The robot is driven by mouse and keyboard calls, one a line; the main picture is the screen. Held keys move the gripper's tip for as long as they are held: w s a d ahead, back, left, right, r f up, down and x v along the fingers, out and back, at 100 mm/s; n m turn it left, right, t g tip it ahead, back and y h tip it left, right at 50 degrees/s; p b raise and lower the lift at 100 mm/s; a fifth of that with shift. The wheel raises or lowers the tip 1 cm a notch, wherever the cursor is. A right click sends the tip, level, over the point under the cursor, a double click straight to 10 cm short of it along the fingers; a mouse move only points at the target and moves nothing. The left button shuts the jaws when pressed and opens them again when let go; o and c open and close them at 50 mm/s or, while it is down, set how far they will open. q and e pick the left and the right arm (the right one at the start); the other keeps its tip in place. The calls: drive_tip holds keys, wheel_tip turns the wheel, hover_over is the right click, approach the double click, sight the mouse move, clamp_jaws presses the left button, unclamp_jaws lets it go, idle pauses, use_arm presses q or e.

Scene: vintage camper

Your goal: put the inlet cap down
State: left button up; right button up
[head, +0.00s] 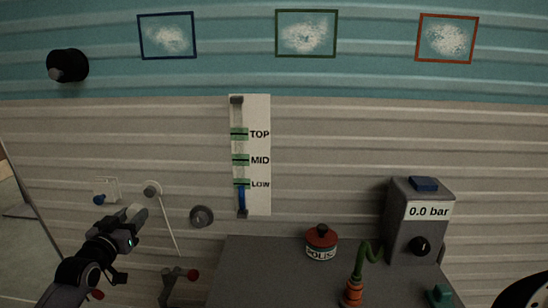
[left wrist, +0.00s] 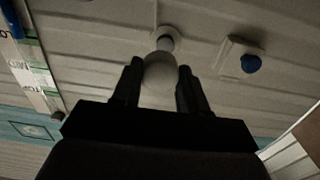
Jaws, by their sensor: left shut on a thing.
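My left gripper (head: 140,214) is in front of the wall at the lower left of the head view. In the left wrist view its two fingers (left wrist: 160,90) are shut on a rounded pale grey piece, which I take to be the inlet cap (left wrist: 160,73). In the head view the cap is hard to make out at the fingertips. A round pale inlet fitting (head: 151,188) sits on the wall just above the gripper, with a thin pale strip hanging down from it. It also shows just beyond the cap in the left wrist view (left wrist: 166,40). My right gripper is out of view.
A plate with a blue knob (head: 98,199) is left of the inlet. A round grey wall piece (head: 202,215) is to its right. A level gauge (head: 250,155) hangs further right. The dark counter (head: 265,275) carries a red-lidded tin (head: 321,242) and a pressure box (head: 420,220).

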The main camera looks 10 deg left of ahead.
use_arm(q)
drive_tip(key=s+d+f+m+h, duration=0.1)
drive_tip(key=s+d+f, duration=0.1)
drive_tip(key=s+d, duration=0.7)
drive_tip(key=s+d+f+h, duration=0.1)
drive_tip(key=s+d+f, duration=0.1)
drive_tip(key=s+d, duration=0.65)
drive_tip(key=s+d+r+y, duration=0.1)
drive_tip(key=s+d+r, duration=0.2)
drive_tip(key=s, duration=0.1)
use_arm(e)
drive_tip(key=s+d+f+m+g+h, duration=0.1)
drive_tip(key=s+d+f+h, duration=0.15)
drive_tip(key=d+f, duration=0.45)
use_arm(q)
wheel_tip(320, 180, up, 16)
drive_tip(key=p, duration=1.8)
drive_tip(key=shift+p, duration=0.4)
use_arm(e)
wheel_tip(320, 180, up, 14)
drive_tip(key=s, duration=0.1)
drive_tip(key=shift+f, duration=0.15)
use_arm(q)
drive_tip(key=shift+f, duration=0.1)
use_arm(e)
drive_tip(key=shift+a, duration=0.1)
